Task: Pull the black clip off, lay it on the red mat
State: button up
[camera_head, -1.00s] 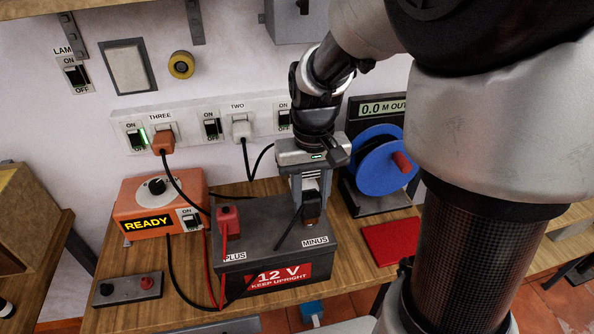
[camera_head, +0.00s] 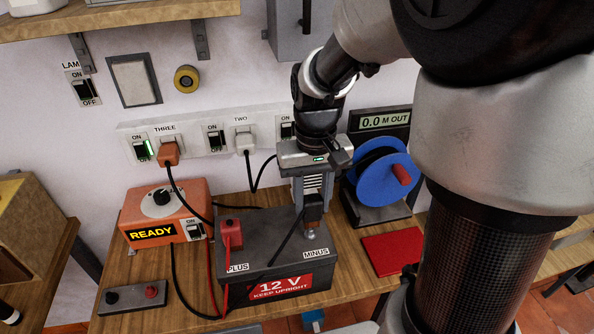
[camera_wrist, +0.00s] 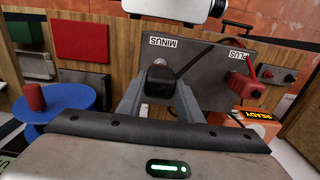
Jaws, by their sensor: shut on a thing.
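The black clip (camera_head: 313,215) is between the fingers of my gripper (camera_head: 312,208), which is shut on it. A bare grey post (camera_head: 310,233) marked MINUS shows just below the clip on the 12 V battery (camera_head: 270,255). The clip appears raised off that post, with its black cable hanging toward the battery's front.
A red clip (camera_head: 230,232) sits on the PLUS side of the battery. The orange charger (camera_head: 165,212), reading READY, stands at left. A blue cable reel (camera_head: 380,178) stands behind the mat. Black and red cables run across the left of the bench.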

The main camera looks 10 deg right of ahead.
jog(key=shift+r+p, duration=1.65)
jog(key=shift+r, duration=0.4)
jog(key=shift+f, duration=0.1)
jog(key=d+f, duration=0.4)
jog(key=d, duration=0.6)
jog(key=d+f, duration=0.5)
jog(key=d, duration=0.6)
jog(key=d+f, duration=0.5)
jog(key=d, duration=0.6)
jog(key=shift+f, duration=0.2)
jog(key=shift+w, duration=0.1)
jog(key=shift+f, duration=0.15)
notch_tip(320, 180, down, 7)
jog(key=b, duration=0.6)
jog(key=shift+f, duration=0.15)
jog(key=shift+f+b, duration=0.65)
jog(key=shift+f, duration=0.05)
dwell(0.4)
